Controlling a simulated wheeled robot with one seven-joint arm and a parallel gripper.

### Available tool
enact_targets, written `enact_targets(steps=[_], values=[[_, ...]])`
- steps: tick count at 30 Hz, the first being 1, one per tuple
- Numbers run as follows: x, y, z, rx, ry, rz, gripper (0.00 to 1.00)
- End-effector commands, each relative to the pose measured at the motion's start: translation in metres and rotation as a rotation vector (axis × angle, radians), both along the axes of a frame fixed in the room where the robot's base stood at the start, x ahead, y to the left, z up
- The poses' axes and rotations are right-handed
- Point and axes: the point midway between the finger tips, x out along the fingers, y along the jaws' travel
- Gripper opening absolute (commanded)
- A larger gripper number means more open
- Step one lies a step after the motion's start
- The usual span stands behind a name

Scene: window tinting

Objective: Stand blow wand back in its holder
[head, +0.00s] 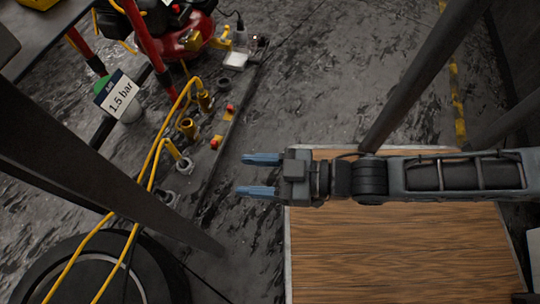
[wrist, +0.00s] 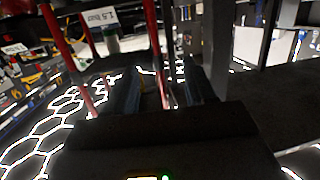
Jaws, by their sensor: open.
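My gripper (head: 242,175) reaches in from the right in the head view, with its two blue fingers apart and nothing between them. It is over the dark floor, right of a strip with several small fittings. In the wrist view my gripper (wrist: 160,95) shows as two dark blue fingers, blurred. I cannot pick out the blow wand for certain. Yellow hoses (head: 157,160) run to brass-coloured fittings (head: 188,128) on the strip, and one may belong to the wand. I cannot tell which fitting is the holder.
A sign (head: 120,97) reading "1.5 bar" stands left of the fittings. A red machine (head: 185,38) with red posts is at the upper left. A wooden board (head: 390,250) lies under my arm. Dark slanted bars cross the left and right. Floor between strip and board is clear.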

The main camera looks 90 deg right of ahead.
Motion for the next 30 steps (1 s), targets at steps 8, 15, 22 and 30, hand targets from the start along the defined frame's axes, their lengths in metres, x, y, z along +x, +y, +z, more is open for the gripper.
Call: enact_targets(steps=[8,15,22,30], values=[[-0.027,0.020,0.089,0.035,0.077,0.101,0.55],[-0.030,0.022,0.103,0.042,0.089,0.118,0.55],[-0.029,0.022,0.105,0.042,0.088,0.116,0.55],[-0.029,0.022,0.143,0.042,0.088,0.116,0.55]])
